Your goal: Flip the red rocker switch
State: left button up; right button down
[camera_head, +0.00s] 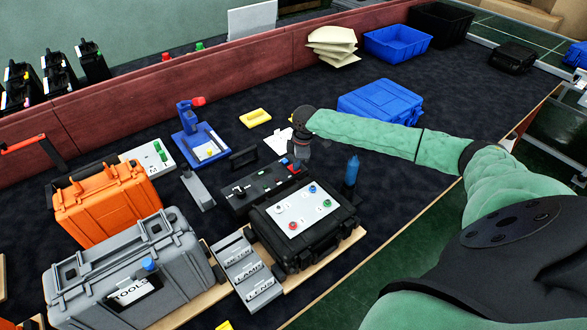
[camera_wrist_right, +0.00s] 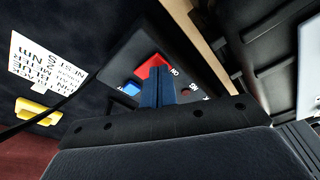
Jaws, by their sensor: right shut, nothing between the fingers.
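My right gripper (camera_head: 298,160) points down over that end. In the wrist view its blue fingers (camera_wrist_right: 158,84) are together and empty, covering the lower edge of the red rocker. I cannot tell whether they touch it. My left gripper is not in view.
A black case with coloured buttons (camera_head: 267,248) stands right in front of the panel. A blue screwdriver-like tool (camera_head: 352,172) stands upright to the right. A paper note (camera_wrist_right: 45,65) and a yellow block (camera_wrist_right: 38,111) lie nearby. A blue case (camera_head: 385,100) is behind my right arm.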

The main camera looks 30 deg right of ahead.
jog(key=shift+f, duration=0.35)
dwell(0.3)
jog(key=shift+r, duration=0.1)
jog(key=shift+r+p, duration=2.95)
jog(key=shift+r, duration=0.45)
